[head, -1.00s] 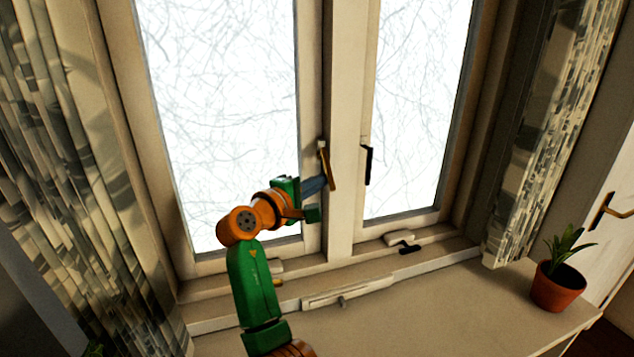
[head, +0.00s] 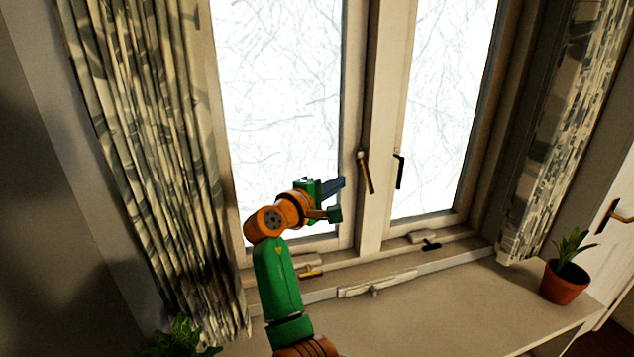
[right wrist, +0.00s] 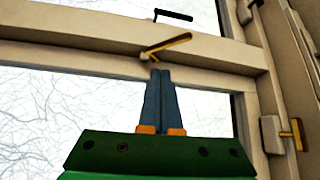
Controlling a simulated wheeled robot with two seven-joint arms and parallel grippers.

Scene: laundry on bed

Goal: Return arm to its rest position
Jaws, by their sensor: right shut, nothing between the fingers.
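My right arm comes up from the bottom of the head view, green and orange. Its right gripper (head: 338,187) is in front of the window, a little left of the brass window handle (head: 365,173). In the right wrist view the right gripper's blue fingers (right wrist: 160,75) are together with nothing between them. Their tips appear just below the brass handle (right wrist: 167,46) in that view; I cannot tell whether they touch it. My left gripper is not in view.
A black handle (head: 399,171) is on the right window sash. The sill (head: 450,300) below is mostly clear, with a potted plant (head: 565,282) at its right end. Patterned curtains hang at the left (head: 150,170) and right (head: 560,130). Another plant (head: 180,338) shows at bottom left.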

